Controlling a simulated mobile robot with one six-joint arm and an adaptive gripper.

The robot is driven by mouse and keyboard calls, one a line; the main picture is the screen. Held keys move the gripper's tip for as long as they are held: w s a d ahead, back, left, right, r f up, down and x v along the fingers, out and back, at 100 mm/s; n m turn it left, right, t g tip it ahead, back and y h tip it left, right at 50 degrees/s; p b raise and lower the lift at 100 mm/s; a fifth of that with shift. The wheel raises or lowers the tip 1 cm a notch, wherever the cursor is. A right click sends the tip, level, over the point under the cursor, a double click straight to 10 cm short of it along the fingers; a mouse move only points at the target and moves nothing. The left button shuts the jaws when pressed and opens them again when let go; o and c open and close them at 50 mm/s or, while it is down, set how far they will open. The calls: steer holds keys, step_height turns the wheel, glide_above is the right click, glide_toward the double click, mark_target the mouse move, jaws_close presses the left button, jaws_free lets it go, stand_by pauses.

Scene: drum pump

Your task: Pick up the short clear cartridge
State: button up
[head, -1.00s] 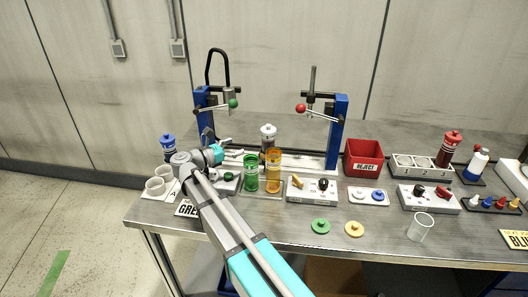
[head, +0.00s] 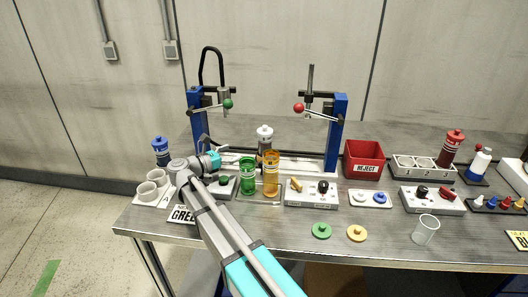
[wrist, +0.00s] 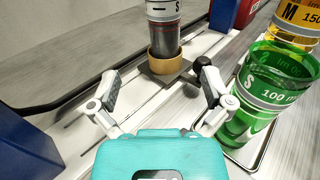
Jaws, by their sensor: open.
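A short see-through grey cylinder with a white label marked S (wrist: 164,30) stands upright on a tan ring (wrist: 165,62) in the wrist view, ahead of my gripper. It appears to be the white-capped cartridge (head: 265,138) behind the green and amber ones in the head view. My gripper (wrist: 155,82) is open and empty, with the cartridge beyond the fingertips, roughly between their lines. In the head view my gripper (head: 214,160) is left of the cartridge, low over the bench. The cartridge's top is cut off in the wrist view.
A green S cartridge (wrist: 260,95) stands close beside my right finger, with an amber M cartridge (wrist: 296,28) beyond it. Blue press posts (head: 196,120) stand behind. A red reject bin (head: 364,160) is farther right. A clear empty cup (head: 425,231) stands at the front right.

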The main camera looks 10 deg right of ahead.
mark_target(260, 142)
steer(key=shift+x, duration=4.1)
steer(key=shift+d, duration=0.15)
steer(key=shift+s+x, duration=0.1)
steer(key=shift+x, duration=1.1)
steer(key=shift+s+x, duration=0.15)
steer(key=shift+x, duration=1.1)
steer(key=shift+d, duration=0.1)
steer(key=c, duration=1.2)
steer(key=shift+r, duration=0.15)
steer(key=shift+c, duration=0.2)
step_height(260, 142, up, 10)
steer(key=p, duration=1)
